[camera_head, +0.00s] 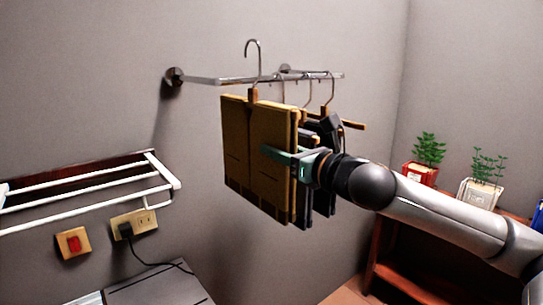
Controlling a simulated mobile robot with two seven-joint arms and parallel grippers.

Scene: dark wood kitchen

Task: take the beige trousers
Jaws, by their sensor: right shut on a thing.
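The beige trousers (248,150), a folded yellow-brown pair on a hanger, are at the front of the row below the metal wall rail (225,80). The hanger's hook (252,52) stands up above the rail; I cannot tell whether it touches it. My right gripper (283,154) reaches in from the right and is shut on the beige trousers at their right side, one teal finger lying across their front. The other finger is hidden behind them. My left gripper is not in view.
Dark garments (328,140) hang on the rail close behind the beige trousers. A white towel rack (90,190) and a socket with a plug (135,224) are at the lower left. Potted plants (428,150) stand on a wooden shelf (400,255) at the right.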

